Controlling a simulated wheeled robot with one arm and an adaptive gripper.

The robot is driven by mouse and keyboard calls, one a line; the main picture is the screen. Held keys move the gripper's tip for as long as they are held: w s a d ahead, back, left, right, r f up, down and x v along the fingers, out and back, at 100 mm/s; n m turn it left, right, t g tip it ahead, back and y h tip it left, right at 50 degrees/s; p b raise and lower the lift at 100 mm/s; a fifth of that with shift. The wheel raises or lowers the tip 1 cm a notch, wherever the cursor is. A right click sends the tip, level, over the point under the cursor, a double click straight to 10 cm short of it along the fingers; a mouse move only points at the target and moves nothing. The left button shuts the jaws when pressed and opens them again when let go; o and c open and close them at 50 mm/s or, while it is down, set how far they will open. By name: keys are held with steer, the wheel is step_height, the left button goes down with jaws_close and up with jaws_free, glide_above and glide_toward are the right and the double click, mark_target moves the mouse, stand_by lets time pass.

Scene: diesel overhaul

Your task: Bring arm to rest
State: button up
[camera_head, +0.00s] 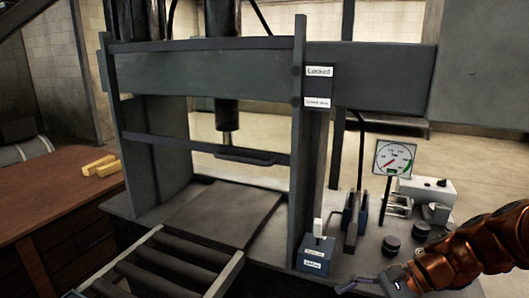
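My arm, orange-brown and jointed, comes in from the lower right edge. My gripper (362,284), grey, is at the bottom of the picture, pointing left. It is low in front of the bench of a large dark press (270,72). Its fingers are small and partly cut off by the frame edge, so I cannot tell whether they are open. I see nothing clearly held in it.
A "Locked" sign (319,71) is on the press's right post. A blue box with a white-topped lever (316,252) stands below it. A dial gauge (394,158) and dark knobs are near my arm. Rollers (170,262) lead to the press. Yellow blocks (100,166) lie on a brown table (45,200).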

steer(key=s+a+r+n+g+h+p, duration=0.1)
steer(key=s+a+n+h, duration=0.15)
steer(key=s, duration=0.25)
steer(key=s+a+n+g+h+p, duration=0.1)
steer(key=s+a+n+g+h, duration=0.1)
steer(key=s+n, duration=0.25)
steer(key=s+d+r+n+h+p, duration=0.1)
steer(key=s+d+n+h, duration=0.1)
steer(key=s, duration=0.3)
steer(key=s+d+n+t+h+p, duration=0.1)
steer(key=s+d+n+h+p, duration=0.1)
steer(key=s+n+h, duration=0.1)
steer(key=s+h, duration=0.1)
steer(key=s, duration=0.1)
steer(key=shift+s+d+r+n, duration=0.35)
steer(key=shift+r+n, duration=0.05)
